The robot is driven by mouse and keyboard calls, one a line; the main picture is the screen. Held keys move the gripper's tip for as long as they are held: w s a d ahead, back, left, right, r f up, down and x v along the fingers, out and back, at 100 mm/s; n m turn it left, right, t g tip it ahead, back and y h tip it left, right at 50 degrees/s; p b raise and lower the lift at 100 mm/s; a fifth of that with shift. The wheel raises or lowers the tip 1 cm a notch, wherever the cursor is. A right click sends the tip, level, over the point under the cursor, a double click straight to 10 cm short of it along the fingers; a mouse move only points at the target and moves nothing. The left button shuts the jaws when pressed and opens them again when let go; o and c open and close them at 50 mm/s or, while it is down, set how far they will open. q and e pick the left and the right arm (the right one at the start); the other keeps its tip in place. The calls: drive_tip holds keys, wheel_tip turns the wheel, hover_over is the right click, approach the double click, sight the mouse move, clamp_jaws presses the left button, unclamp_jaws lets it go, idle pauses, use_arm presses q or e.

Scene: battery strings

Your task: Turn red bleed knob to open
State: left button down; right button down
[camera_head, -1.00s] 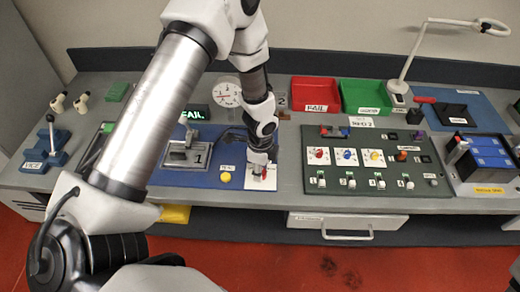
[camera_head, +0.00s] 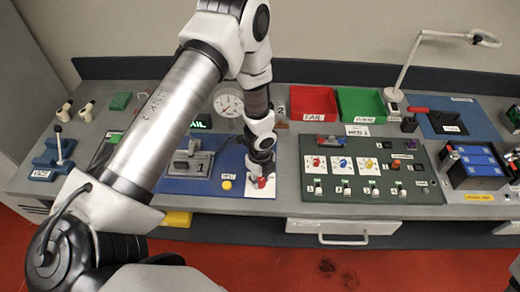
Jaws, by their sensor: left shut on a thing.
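The red bleed knob (camera_head: 261,182) sits on a white plate (camera_head: 262,191) at the right end of the blue mat on the bench. My left gripper (camera_head: 261,178) points down at the knob and is shut on it. The gripper fingers cover most of the knob, so its turned angle cannot be told. The right gripper is not in view.
A yellow button (camera_head: 227,185) lies just left of the white plate. The fixture marked 1 (camera_head: 190,164) and a round gauge (camera_head: 228,103) stand nearby. A green panel (camera_head: 370,190) with several knobs and switches is to the right. Red (camera_head: 313,101) and green bins are behind.

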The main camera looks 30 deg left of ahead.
sight(261, 181)
use_arm(q)
drive_tip(key=shift+s+f, duration=0.1)
drive_tip(key=shift+s, duration=0.05)
drive_tip(key=c, duration=0.8)
unclamp_jaws()
drive_tip(key=shift+d, duration=0.15)
wheel_tip(261, 181, up, 12)
drive_tip(key=shift+r, duration=0.1)
